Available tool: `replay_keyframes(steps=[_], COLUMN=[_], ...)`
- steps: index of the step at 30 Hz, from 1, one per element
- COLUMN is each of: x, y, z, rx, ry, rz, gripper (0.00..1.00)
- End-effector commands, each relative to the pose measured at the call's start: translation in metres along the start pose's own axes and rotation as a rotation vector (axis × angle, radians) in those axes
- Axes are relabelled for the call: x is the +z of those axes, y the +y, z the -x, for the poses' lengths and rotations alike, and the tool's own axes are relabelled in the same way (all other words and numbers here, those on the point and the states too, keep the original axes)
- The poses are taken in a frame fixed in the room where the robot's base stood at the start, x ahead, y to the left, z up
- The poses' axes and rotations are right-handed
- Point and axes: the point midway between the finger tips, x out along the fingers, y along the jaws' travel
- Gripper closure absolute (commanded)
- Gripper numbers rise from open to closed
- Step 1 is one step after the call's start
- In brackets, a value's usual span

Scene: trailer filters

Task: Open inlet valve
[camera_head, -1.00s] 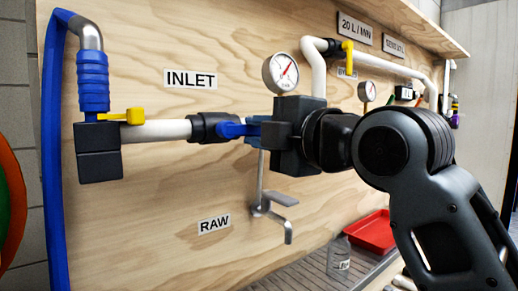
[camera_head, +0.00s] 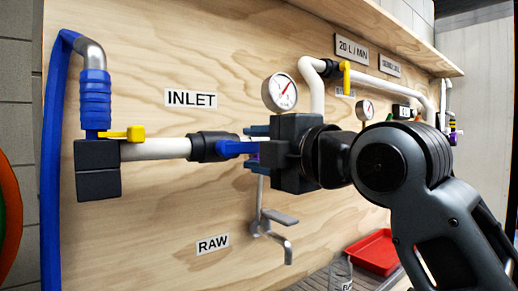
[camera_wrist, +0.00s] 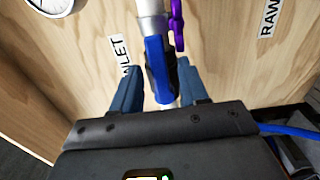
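In the head view a blue lever (camera_head: 236,148) lies along the pipe to the right of a black valve body (camera_head: 208,147), below the INLET label (camera_head: 191,98). My gripper (camera_head: 257,148) is at the lever's right end, one blue finger above and one below. In the wrist view the blue lever (camera_wrist: 157,68) runs between my open fingers (camera_wrist: 158,88), with gaps on both sides. I cannot tell whether anything touches. A yellow handle (camera_head: 124,135) sits farther left, near the blue hose (camera_head: 54,150). My gripper hides part of the pipe.
A round gauge (camera_head: 280,92) stands just above my gripper. A purple handle (camera_wrist: 177,24) is close beyond the lever in the wrist view. A metal tap (camera_head: 273,228) hangs below, near the RAW label (camera_head: 213,244). A red tray (camera_head: 374,252) is lower right.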

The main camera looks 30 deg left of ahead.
Motion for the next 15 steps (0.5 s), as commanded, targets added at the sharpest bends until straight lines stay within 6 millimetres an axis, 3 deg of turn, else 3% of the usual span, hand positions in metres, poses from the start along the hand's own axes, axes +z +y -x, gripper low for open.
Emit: replay_keyframes(steps=[8, 15], x=[0.001, 0.001], y=[0.001, 0.001], z=[0.002, 0.032], rx=[0.001, 0.003], ry=[-0.001, -0.003], rz=[-0.001, -0.001], gripper=[0.54, 0.54])
